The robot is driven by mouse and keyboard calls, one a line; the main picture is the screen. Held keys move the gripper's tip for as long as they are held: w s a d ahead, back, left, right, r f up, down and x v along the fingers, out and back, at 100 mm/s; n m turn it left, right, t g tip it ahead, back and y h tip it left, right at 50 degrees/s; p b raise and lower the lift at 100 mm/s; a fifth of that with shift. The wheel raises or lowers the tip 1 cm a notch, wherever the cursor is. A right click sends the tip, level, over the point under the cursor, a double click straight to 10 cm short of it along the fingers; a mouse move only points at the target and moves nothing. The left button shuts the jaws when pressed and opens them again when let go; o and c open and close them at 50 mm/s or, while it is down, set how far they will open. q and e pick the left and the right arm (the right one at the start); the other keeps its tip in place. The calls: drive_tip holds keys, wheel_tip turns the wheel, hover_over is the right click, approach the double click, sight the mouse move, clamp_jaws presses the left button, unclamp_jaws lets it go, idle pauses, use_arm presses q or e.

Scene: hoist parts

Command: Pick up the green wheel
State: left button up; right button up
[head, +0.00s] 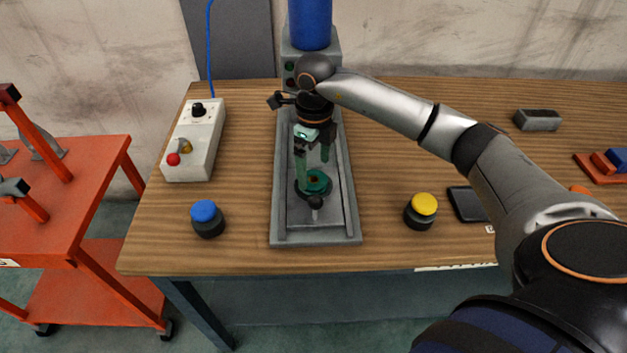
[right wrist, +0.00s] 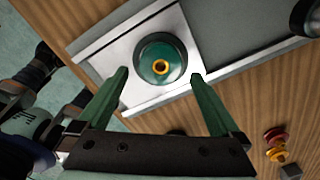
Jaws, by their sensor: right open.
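The green wheel (head: 324,185) with an orange hub sits on the grey rail tray (head: 350,220) in the middle of the table. My right gripper (head: 313,163) points down over the wheel. In the right wrist view its two green fingers (right wrist: 159,75) are apart, one to each side of the wheel, with nothing between them held. Whether the fingertips are level with the wheel is hard to tell. My left gripper is not in view.
A blue-topped button (head: 204,212) stands left of the tray, a yellow-topped button (head: 424,205) right of it. A control box (head: 195,140) is at the left, a blue cylinder (head: 310,25) behind. A dark flat device (head: 467,204) lies right. An orange cart (head: 90,160) stands left.

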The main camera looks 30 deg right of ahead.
sight(314, 179)
wheel_tip(314, 179, down, 3)
drive_tip(key=shift+f, duration=0.2)
drive_tip(key=shift+c, duration=0.2)
clamp_jaws()
idle(0.5)
drive_tip(key=shift+w+r, duration=0.1)
drive_tip(key=shift+r, duration=0.05)
